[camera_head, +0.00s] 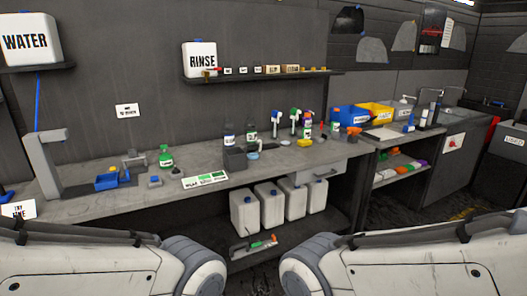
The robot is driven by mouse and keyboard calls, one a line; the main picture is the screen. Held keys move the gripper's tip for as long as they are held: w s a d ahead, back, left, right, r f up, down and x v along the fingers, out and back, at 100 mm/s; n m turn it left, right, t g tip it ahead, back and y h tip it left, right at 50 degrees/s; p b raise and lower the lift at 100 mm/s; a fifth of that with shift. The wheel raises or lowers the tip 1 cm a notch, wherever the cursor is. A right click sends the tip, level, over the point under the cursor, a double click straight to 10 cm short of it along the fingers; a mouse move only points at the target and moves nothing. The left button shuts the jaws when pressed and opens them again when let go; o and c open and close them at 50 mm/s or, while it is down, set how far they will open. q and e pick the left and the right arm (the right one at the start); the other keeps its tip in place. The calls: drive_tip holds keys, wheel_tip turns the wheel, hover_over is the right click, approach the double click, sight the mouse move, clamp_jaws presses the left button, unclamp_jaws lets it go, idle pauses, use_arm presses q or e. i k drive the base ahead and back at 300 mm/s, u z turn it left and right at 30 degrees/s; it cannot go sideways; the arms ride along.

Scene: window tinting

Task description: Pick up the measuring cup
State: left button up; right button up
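I cannot make out a measuring cup for certain; the items on the long grey workbench (110,197) are small at this distance. Near the bench's middle stand a dark square container (235,159), a dark bottle with a white label (229,136) and a small light-blue round item (254,156). Several spray bottles (306,124) stand to their right. White links of my two arms fill the lower left and lower right corners. Neither of my grippers shows.
A green bottle (166,157) and a blue tray (107,181) are on the bench's left part. White jugs (271,204) stand on the lower shelf. Blue and yellow bins (374,114) sit at the right. A RINSE container (200,60) stands on the wall shelf.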

sight(254, 147)
drive_tip(key=z, duration=0.2)
drive_tip(key=i, duration=2.4)
drive_tip(key=u, duration=0.4)
